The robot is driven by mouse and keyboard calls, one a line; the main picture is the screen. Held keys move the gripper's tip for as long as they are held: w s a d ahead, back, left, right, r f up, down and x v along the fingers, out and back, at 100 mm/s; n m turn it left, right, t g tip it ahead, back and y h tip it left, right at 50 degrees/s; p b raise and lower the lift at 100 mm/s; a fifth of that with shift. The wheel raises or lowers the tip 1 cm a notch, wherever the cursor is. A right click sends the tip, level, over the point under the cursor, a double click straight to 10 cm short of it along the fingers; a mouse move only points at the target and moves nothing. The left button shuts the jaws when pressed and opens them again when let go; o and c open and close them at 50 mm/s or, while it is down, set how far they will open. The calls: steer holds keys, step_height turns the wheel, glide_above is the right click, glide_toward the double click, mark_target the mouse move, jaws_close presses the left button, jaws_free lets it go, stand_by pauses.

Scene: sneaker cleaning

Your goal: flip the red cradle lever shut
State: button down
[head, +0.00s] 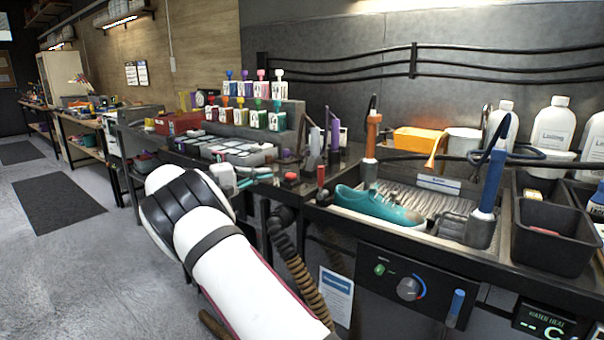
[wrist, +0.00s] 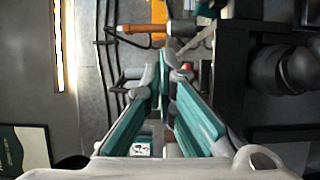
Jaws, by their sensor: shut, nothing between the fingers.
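The red lever (head: 321,176) stands upright on a dark base at the front left edge of the sink, left of the teal sneaker (head: 378,206). The sneaker lies in the sink on its cradle, which is mostly hidden. My gripper (head: 268,177) is left of the lever, apart from it, over the bench's front edge. In the wrist view my gripper (wrist: 167,66) has its teal fingers brought together at the tips, with nothing held. A small red part (wrist: 188,67) shows just right of the tips; I cannot tell whether it is the lever.
A red button (head: 290,177) on a dark box lies between my gripper and the lever. An orange-handled tool (head: 371,137) and a blue-handled tool (head: 489,182) stand upright around the sink. A black bin (head: 553,235) is at right. Paint bottles (head: 243,117) and trays fill the left bench.

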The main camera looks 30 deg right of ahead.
mark_target(323, 181)
steer(key=shift+d, duration=0.1)
steer(key=d, duration=0.6)
steer(key=s+d, duration=0.1)
steer(key=d, duration=0.2)
steer(key=shift+d, duration=0.35)
steer(key=shift+s+d, duration=0.2)
steer(key=shift+s, duration=0.8)
steer(key=shift+s+d, duration=0.2)
steer(key=shift+s, duration=0.8)
steer(key=shift+s+d+r+m+y, duration=0.1)
steer(key=shift+s+r+m+y, duration=0.25)
steer(key=shift+m, duration=0.35)
steer(key=s+d+m+t+y+b, duration=0.1)
steer(key=s+m+b, duration=0.1)
steer(key=b, duration=0.3)
steer(key=s+d+m+t+y+b, duration=0.1)
steer(key=s+m+y+b, duration=0.1)
steer(key=s+m+b, duration=0.1)
steer(key=s+d+f+m+t+y+b, duration=0.1)
steer(key=s+m+t+b, duration=0.1)
steer(key=b, duration=0.6)
steer(key=shift+s+f+m, duration=0.1)
steer(key=shift+s+m, duration=0.45)
steer(key=shift+m, duration=0.45)
steer(key=shift+s+d+f+b, duration=0.15)
steer(key=shift+s+b, duration=0.15)
steer(key=shift+b, duration=0.6)
steer(key=shift+s+b, duration=0.15)
steer(key=shift+b, duration=0.15)
